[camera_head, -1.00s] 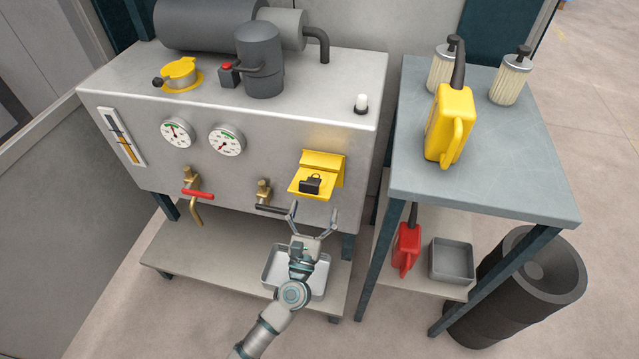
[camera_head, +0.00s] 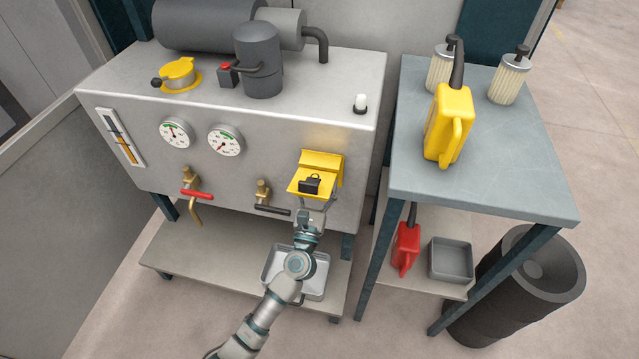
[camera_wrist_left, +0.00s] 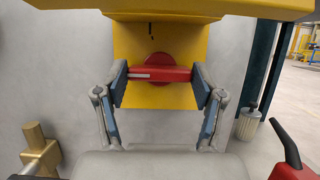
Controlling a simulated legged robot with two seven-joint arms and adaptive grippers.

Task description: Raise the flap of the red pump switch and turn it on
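The red switch handle (camera_wrist_left: 160,74) lies level across its red round base on a yellow plate (camera_wrist_left: 160,40) in the left wrist view. A pale mark shows at its left end. The yellow flap (camera_wrist_left: 180,8) stands out above it like a roof. In the head view this gripper (camera_head: 317,204) is just below the flap. My right gripper is not in view.
A black-handled brass valve (camera_head: 264,195) sits left of the flap, a red-handled valve (camera_head: 192,184) further left. A grey table (camera_head: 500,170) with a yellow can (camera_head: 449,125) stands at the right. A metal tray (camera_head: 275,265) lies on the lower shelf beneath my arm.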

